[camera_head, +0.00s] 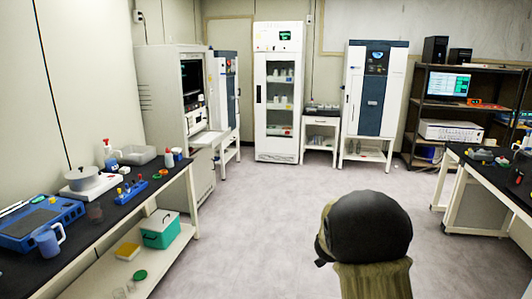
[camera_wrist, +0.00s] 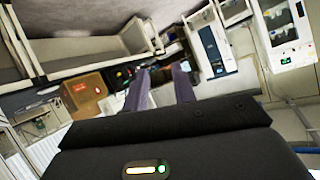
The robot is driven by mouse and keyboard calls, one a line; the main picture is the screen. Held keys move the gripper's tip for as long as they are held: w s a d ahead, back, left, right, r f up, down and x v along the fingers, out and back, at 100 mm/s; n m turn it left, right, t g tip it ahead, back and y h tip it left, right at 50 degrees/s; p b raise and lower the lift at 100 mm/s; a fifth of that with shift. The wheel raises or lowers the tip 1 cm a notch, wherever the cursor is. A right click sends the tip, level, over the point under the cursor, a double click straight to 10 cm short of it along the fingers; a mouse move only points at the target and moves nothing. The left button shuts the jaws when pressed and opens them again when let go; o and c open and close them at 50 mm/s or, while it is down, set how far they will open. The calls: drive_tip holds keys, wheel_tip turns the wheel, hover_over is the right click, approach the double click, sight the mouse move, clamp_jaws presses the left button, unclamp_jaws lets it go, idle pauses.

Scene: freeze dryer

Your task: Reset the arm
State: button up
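My gripper (camera_wrist: 161,72) shows in the wrist view, with its two grey-purple fingers standing apart. Nothing is held between them; only the distant room shows in the gap. The wrist view is tilted, with the floor at the top of the picture. In the head view I cannot make out the gripper.
A long bench (camera_head: 151,194) with lab items runs along the left. A dark-topped table (camera_head: 495,181) stands at the right. A glass-door cabinet (camera_head: 259,88), a white-and-blue cabinet (camera_head: 393,85) and a dark shelf rack (camera_head: 411,118) line the back. The middle floor (camera_head: 265,215) is clear.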

drive_tip(key=s+a+f+n+g+y, duration=0.2)
drive_tip(key=s+a+n+g, duration=0.1)
drive_tip(key=s, duration=0.8)
drive_tip(key=s+a+f+n+g+y, duration=0.2)
drive_tip(key=s+a+n+y, duration=0.15)
drive_tip(key=s, duration=0.65)
drive_tip(key=s+a+f+n+g+y, duration=0.2)
drive_tip(key=s+a+n+g, duration=0.15)
drive_tip(key=s, duration=0.75)
wheel_tip(320, 180, down, 22)
drive_tip(key=b, duration=2.2)
wheel_tip(320, 180, up, 25)
drive_tip(key=p, duration=2.4)
drive_tip(key=shift+w+a+f+t, duration=0.15)
drive_tip(key=shift+w+t, duration=0.1)
drive_tip(key=shift+t, duration=0.2)
drive_tip(key=shift+w, duration=0.1)
